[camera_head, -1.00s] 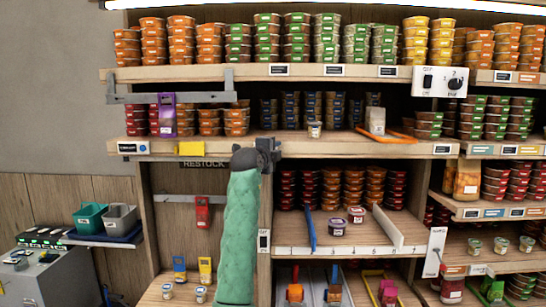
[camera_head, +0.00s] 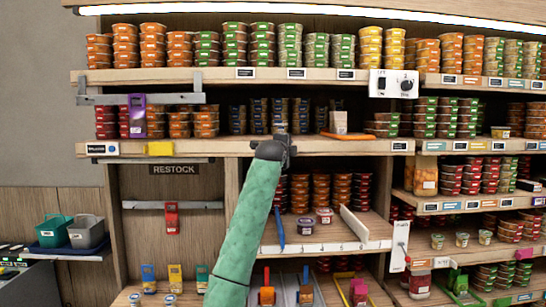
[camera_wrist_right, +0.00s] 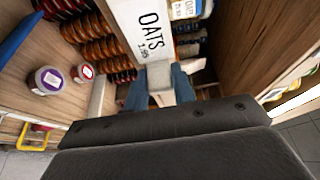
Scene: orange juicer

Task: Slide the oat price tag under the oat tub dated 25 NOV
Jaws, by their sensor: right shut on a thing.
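The oat price tag (camera_wrist_right: 145,32), white with OATS and a price, shows at the top of the right wrist view. My right gripper (camera_wrist_right: 160,88) is shut, its blue fingers on either side of the tag's pale lower part. In the head view this gripper (camera_head: 284,150) is at the front edge of the middle shelf and hides the tag. A small pale tub (camera_head: 279,128) stands on that shelf just behind and above it. In the wrist view an oat tub (camera_wrist_right: 186,9) with a date label is beside the tag; the date is too small to read surely. My left gripper is not in view.
The lower shelf holds a blue divider (camera_head: 279,230) and small tubs (camera_head: 305,225).

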